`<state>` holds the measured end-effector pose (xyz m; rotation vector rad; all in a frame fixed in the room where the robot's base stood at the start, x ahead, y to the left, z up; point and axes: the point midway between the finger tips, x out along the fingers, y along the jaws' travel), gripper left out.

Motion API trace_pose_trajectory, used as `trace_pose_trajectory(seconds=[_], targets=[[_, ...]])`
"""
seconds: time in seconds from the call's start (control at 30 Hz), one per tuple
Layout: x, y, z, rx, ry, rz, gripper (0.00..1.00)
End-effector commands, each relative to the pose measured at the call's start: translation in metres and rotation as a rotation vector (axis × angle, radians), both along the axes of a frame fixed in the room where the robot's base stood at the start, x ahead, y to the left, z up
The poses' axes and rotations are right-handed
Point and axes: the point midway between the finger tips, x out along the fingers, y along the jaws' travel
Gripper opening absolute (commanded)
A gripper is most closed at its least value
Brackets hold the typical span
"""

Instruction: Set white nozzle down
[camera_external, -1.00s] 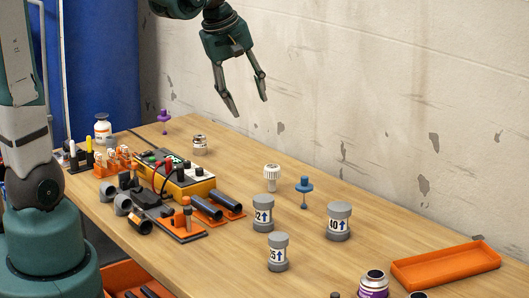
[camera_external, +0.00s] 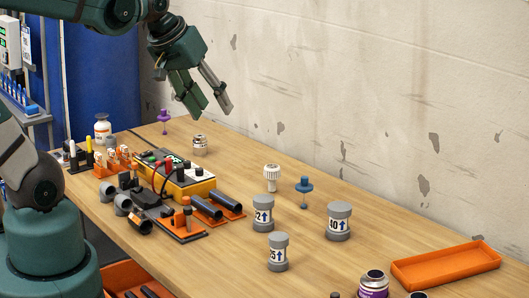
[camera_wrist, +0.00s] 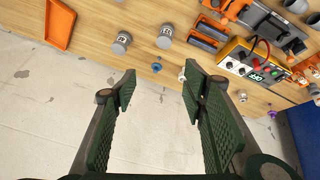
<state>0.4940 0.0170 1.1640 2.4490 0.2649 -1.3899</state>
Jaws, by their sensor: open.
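The white nozzle (camera_external: 271,177) stands upright on the wooden table, behind the grey capped cylinders and left of a blue pin-like piece (camera_external: 304,190). In the wrist view the white nozzle (camera_wrist: 182,76) shows just beside the tip of the right-hand finger, partly hidden by it. My gripper (camera_external: 213,112) is open and empty, raised above the far part of the table, up and left of the nozzle in the outside view. In the wrist view my gripper (camera_wrist: 158,90) has its two fingers well apart with nothing between them but the wall.
Several grey labelled cylinders (camera_external: 338,222) stand near the nozzle. An orange tray (camera_external: 445,264) lies at the right. A yellow meter (camera_external: 176,178) and black tubes on orange stands crowd the left. A silver fitting (camera_external: 200,145) stands below my gripper. The wall borders the table's back.

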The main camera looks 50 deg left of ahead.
Motion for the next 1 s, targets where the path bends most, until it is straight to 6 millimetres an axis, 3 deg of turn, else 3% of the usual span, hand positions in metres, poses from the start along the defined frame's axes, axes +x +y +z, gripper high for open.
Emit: trace_pose_trajectory(seconds=[0.2,0.4,1.0], targets=[[-0.03,-0.01,-0.006,0.093,-0.04,-0.154,0.43],[-0.049,-0.015,-0.011,0.161,-0.069,-0.262,0.43],[-0.056,-0.017,-0.013,0.195,-0.082,-0.31,0.43]])
